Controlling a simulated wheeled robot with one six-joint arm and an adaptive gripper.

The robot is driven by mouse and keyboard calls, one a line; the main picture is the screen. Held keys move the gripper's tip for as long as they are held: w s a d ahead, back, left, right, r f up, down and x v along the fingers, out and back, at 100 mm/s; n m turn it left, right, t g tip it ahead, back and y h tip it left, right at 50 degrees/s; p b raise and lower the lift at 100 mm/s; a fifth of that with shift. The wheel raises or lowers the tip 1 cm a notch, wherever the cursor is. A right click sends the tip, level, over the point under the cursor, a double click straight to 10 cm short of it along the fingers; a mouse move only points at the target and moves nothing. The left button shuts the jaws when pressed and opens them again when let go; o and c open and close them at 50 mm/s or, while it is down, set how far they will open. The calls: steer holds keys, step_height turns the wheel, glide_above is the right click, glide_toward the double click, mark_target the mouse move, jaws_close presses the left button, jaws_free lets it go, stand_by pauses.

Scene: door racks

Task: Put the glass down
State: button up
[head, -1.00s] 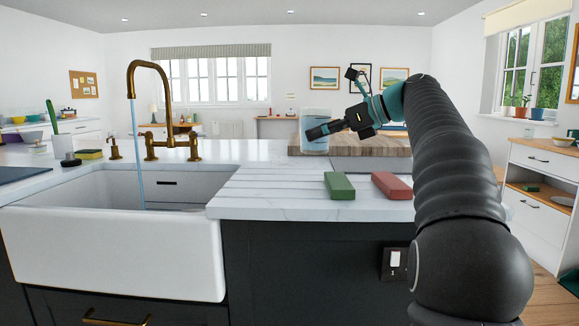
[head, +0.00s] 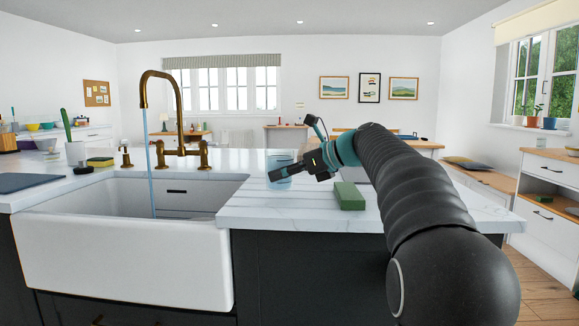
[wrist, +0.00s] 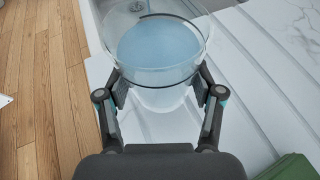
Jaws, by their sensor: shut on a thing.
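The glass (wrist: 145,95) is clear, looks upright and holds bluish water. My gripper (wrist: 160,92) is shut on it, with one finger on each side below the rim. In the head view the glass (head: 280,162) is at the front of my gripper (head: 290,173), over the grooved white countertop (head: 285,212) just right of the sink. The gripper hides part of the glass there. I cannot tell whether its base touches the counter.
A green block (head: 349,196) lies on the counter right of the glass; its corner shows in the wrist view (wrist: 290,168). The white sink (head: 125,262), with water running from the brass tap (head: 147,100), is to the left. Wooden floor (wrist: 40,90) lies beyond the counter edge.

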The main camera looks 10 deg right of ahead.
mark_target(290, 182)
steer(key=shift+f, duration=1.45)
steer(key=shift+f, duration=0.1)
steer(key=o, duration=1.3)
steer(key=shift+s+d, duration=0.1)
steer(key=v, duration=1.2)
